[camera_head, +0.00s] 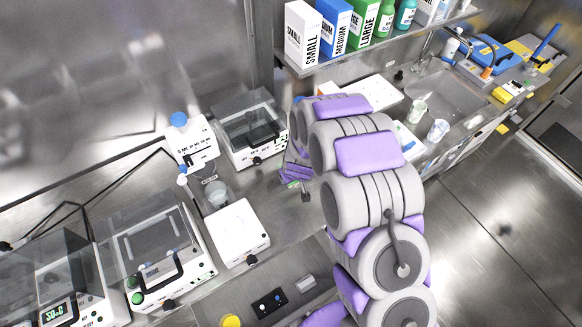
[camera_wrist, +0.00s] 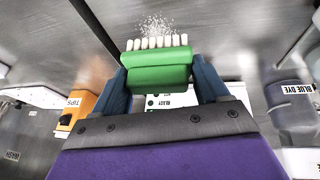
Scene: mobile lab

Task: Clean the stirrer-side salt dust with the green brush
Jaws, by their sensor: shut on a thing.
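The green brush (camera_wrist: 157,66) is between the two dark blue fingers of my gripper (camera_wrist: 160,82) in the wrist view. My gripper is shut on it, and its white bristles point to the top of the picture. White salt dust (camera_wrist: 155,24) lies scattered on the steel surface just beyond the bristle tips. I cannot tell if the bristles touch the surface. In the head view my gripper (camera_head: 296,172) is over the steel bench, right of the white stirrer (camera_head: 240,232) with a clear beaker (camera_head: 216,194) by it. The brush and dust are not clear in the head view.
A balance with a clear box (camera_head: 252,130) stands behind my gripper. More instruments line the bench at left. The wrist view shows an orange tips box (camera_wrist: 92,104) at left and a blue dye container (camera_wrist: 291,103) at right.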

